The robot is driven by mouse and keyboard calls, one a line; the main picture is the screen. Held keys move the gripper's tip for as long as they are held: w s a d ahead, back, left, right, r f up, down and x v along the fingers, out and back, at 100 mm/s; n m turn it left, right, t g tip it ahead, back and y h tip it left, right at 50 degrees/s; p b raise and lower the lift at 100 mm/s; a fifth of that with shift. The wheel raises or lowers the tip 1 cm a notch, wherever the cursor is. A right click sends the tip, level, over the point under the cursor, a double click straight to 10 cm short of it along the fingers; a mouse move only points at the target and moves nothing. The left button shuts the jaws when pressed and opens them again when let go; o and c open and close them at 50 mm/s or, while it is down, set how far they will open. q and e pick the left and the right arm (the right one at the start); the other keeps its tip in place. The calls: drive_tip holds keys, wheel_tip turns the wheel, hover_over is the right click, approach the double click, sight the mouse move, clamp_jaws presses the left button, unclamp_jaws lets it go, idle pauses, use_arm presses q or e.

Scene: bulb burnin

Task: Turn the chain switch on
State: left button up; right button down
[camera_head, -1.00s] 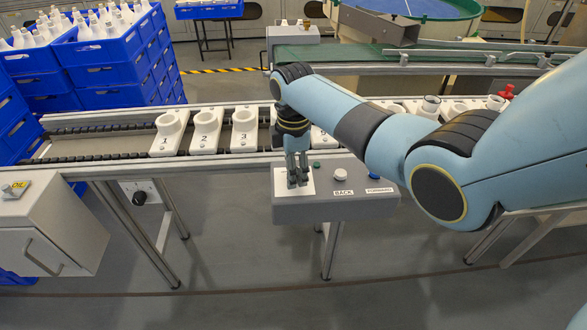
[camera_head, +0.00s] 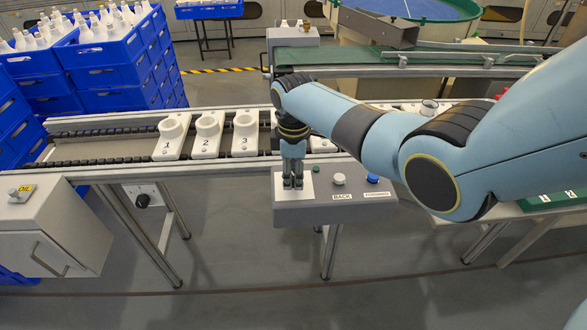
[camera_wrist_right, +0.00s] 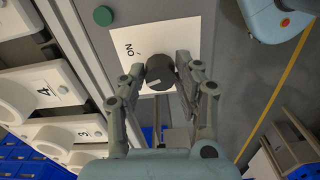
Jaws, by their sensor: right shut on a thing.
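The chain switch is a dark round knob (camera_wrist_right: 160,72) on a white plate (camera_wrist_right: 150,28) marked "ON". A pale line on the knob points down-left in the right wrist view, away from the "ON" mark. My right gripper (camera_wrist_right: 161,68) has a finger on either side of the knob and is shut on it. In the head view my right gripper (camera_head: 293,183) reaches down onto the white plate (camera_head: 308,186) at the left of the grey control box (camera_head: 320,212), hiding the knob. My left gripper is not in view.
A green button (camera_wrist_right: 103,16) is close to the plate. A white button (camera_head: 339,179) and a blue button (camera_head: 373,178) are further right on the box. Numbered white holders (camera_head: 208,130) stand on the conveyor behind. Blue crates (camera_head: 110,65) are stacked at left.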

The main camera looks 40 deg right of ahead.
drive_tip(key=m+p, duration=0.2)
drive_tip(key=m, duration=0.3)
drive_tip(key=shift+r+m, duration=0.1)
drive_tip(key=shift+m, duration=0.2)
drive_tip(key=m+p, duration=0.1)
drive_tip(key=m, duration=0.3)
drive_tip(key=shift+m+p, duration=0.3)
drive_tip(key=shift+p, duration=0.05)
drive_tip(key=c, duration=0.9)
unclamp_jaws()
drive_tip(key=shift+c, duration=0.2)
drive_tip(key=shift+a, duration=0.2)
drive_tip(key=shift+d, duration=0.15)
wheel_tip(320, 180, up, 12)
